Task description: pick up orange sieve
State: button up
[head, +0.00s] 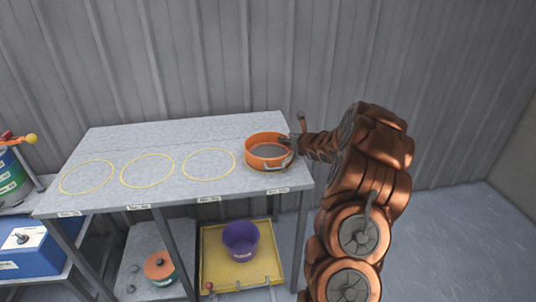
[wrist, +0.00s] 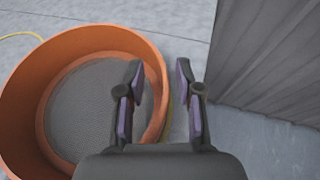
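The orange sieve (head: 258,161) sits upright at the right end of the grey table (head: 150,133). In the wrist view the sieve (wrist: 20,100) fills the left side. My gripper (head: 288,144) is at the sieve's right rim. In the wrist view my gripper (wrist: 160,78) is open, with its left finger over the inside of the ring and its right finger outside it. The rim wall lies between the fingers, with a gap visible at the right finger.
Several yellow ring outlines lie left of the sieve, and the tabletop there is clear. Below are a purple bucket (head: 241,242) on a yellow tray (head: 215,276) and an orange-and-green pot (head: 160,268). A blue box (head: 40,258) stands at left. A corrugated wall (head: 200,60) is behind.

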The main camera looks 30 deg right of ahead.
grip_shut()
dwell(0.6)
